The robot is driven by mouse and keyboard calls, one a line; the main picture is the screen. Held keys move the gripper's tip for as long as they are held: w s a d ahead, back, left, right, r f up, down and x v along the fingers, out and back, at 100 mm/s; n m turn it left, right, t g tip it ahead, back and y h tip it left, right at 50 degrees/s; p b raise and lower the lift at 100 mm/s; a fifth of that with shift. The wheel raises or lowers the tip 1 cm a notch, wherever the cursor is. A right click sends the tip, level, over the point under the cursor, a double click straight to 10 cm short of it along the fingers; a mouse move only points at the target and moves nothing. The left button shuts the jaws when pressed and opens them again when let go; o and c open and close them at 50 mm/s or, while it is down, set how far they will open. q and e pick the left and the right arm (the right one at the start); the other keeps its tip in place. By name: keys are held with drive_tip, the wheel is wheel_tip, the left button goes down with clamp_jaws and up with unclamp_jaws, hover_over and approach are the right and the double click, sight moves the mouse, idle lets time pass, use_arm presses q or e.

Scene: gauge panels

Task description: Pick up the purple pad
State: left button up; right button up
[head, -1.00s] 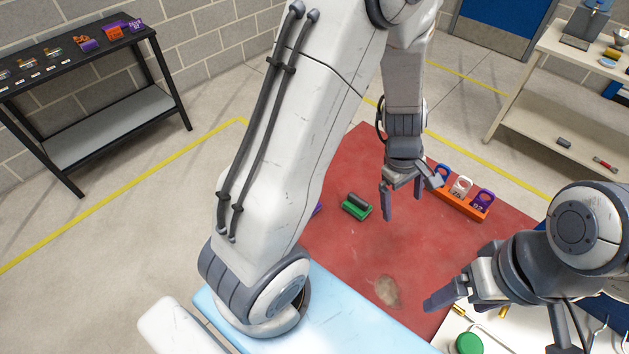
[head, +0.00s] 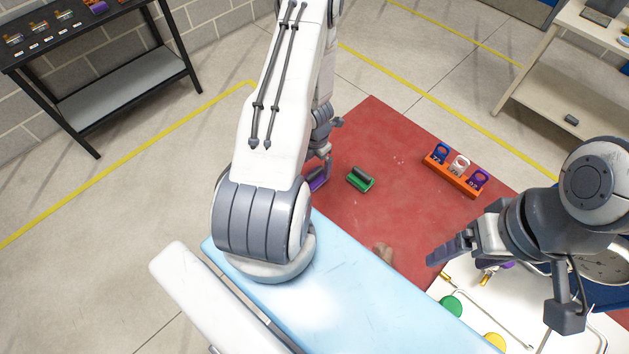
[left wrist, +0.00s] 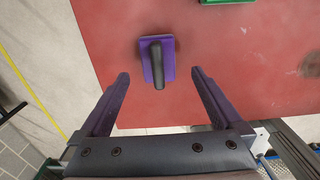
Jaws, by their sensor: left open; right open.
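The purple pad (left wrist: 169,61) has a dark upright handle (left wrist: 157,66) and sits on the red surface. In the head view only part of the pad (head: 318,180) shows beside my left arm. My left gripper (left wrist: 160,90) is open, its two purple fingers spread on either side just short of the pad, apart from it. In the head view my left gripper (head: 318,172) is partly hidden by the arm. My right gripper (head: 447,250) is open and empty over the front right, far from the pad.
A green pad (head: 361,179) with a dark handle lies right of the purple one. An orange rack (head: 452,179) with blue, white and purple tags stands at the right of the red surface (head: 385,140). A white panel (head: 470,320) with coloured knobs is at the front right.

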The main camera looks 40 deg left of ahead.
sight(314, 172)
use_arm(q)
drive_tip(key=shift+s+a+f+b, duration=0.1)
drive_tip(key=shift+f+b, duration=1.4)
drive_tip(key=shift+f, duration=0.3)
drive_tip(key=shift+a+f+b, duration=0.1)
drive_tip(key=shift+f+b, duration=1.4)
drive_tip(key=shift+f, duration=0.25)
drive_tip(key=shift+r, duration=0.1)
drive_tip(key=shift+c, duration=0.6)
drive_tip(key=c, duration=1.4)
drive_tip(key=shift+o, duration=0.2)
drive_tip(key=shift+r, duration=0.1)
wheel_tip(314, 172, up, 10)
drive_tip(key=p, duration=1)
